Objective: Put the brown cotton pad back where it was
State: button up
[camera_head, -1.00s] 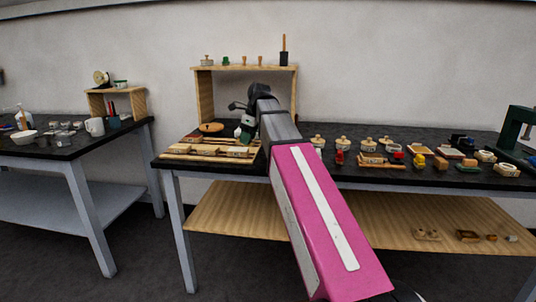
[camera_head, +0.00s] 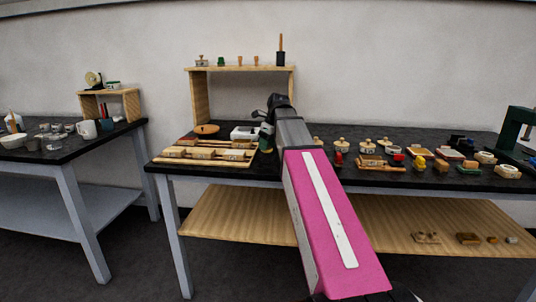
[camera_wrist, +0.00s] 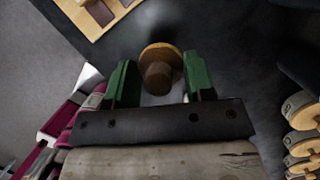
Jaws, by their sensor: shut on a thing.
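My gripper (camera_wrist: 160,85) has green fingers, shut on a brown round piece that I take to be the brown cotton pad (camera_wrist: 158,76). In the wrist view it shows as a tan disc with a darker brown knob in front. A pale thing shows partly below it, too hidden to name.
A wooden shelf (camera_head: 199,96) stands at the back. Several lidded pots (camera_head: 341,145) and small blocks fill the right side. Dark bare tabletop (camera_wrist: 240,50) shows near the gripper.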

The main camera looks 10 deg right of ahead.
jog(key=shift+d+f, duration=0.25)
jog(key=shift+f, duration=1.9)
jog(key=shift+f, duration=0.1)
jog(key=o, duration=0.9)
jog(key=v, duration=1.2)
jog(key=shift+w, duration=0.1)
